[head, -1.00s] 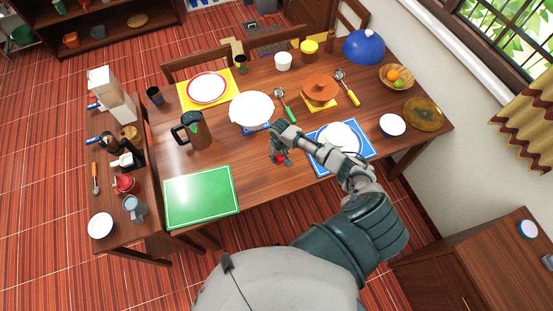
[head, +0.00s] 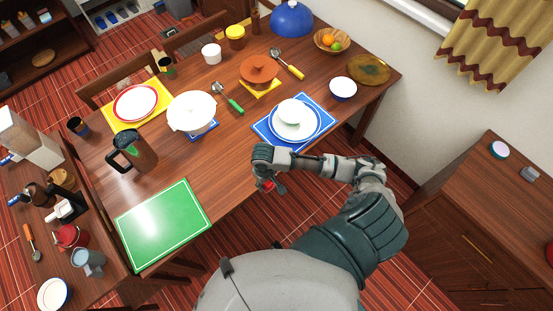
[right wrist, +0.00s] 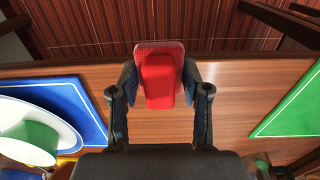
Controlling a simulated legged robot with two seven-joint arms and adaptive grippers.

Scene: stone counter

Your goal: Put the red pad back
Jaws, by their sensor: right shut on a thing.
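The red pad (right wrist: 160,80) is a small red block with a pale edge, held between the two fingers of my right gripper (right wrist: 160,92) in the right wrist view. In the head view, my right gripper (head: 268,180) is near the front edge of the dining table, and only a bit of the red pad (head: 267,186) shows beneath the hand. The pad appears raised above the wood, close to the front edge; its exact height is hard to tell. My left gripper is not in view.
A green placemat (head: 163,226) lies left of the hand, and a blue placemat (head: 262,131) with plate and bowl lies behind it. A wooden cabinet (head: 470,210) stands at the right with a small round item (head: 499,149) on top. Bare tabletop lies between the mats.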

